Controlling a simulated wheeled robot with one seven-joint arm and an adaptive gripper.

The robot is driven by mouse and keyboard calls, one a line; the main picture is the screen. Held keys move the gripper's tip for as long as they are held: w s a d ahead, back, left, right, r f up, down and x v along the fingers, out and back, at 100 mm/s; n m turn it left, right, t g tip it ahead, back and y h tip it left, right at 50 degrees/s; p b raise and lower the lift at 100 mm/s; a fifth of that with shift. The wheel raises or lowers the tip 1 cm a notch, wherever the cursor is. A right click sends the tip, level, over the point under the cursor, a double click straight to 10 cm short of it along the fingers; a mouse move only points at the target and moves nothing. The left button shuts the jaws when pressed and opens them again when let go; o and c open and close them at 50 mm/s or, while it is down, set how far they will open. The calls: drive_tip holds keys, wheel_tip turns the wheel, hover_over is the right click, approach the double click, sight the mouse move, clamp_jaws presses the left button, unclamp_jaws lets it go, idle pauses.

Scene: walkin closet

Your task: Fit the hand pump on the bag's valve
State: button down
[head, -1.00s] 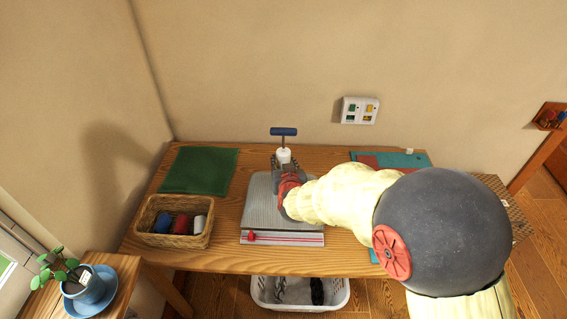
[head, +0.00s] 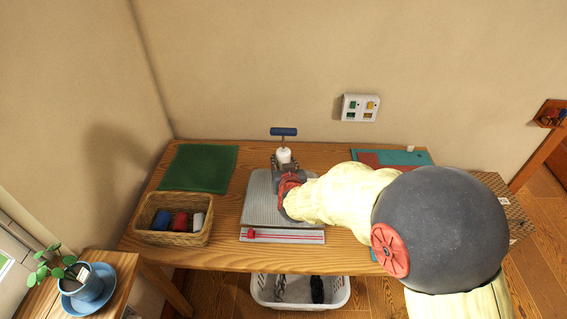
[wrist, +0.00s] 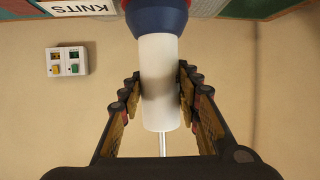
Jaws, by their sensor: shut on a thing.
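The hand pump has a blue T-handle (head: 284,131) on top and a white barrel (head: 284,156). In the wrist view the white barrel (wrist: 158,85) runs down from a wide blue collar (wrist: 157,15), and a thin rod shows at its other end. My gripper (wrist: 160,80) is shut on the barrel, one finger on each side. In the head view the pump stands upright over the far part of the grey bag (head: 262,205), which lies flat on the table. A red slider (head: 251,233) sits at the left of the bag's near edge. The valve is hidden, so I cannot tell whether the pump touches it.
A wicker basket (head: 175,239) of yarn and a green mat (head: 200,168) are on the table's left. A teal mat (head: 408,158) lies at the right, partly behind my arm. A potted plant (head: 88,285) stands at lower left. A white laundry basket (head: 300,303) is below the table.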

idle(0.6)
drive_tip(key=c, duration=1.6)
unclamp_jaws()
drive_tip(key=shift+o, duration=1.9)
drive_tip(key=shift+f, duration=0.2)
drive_tip(key=shift+s, duration=0.1)
drive_tip(key=v, duration=1.2)
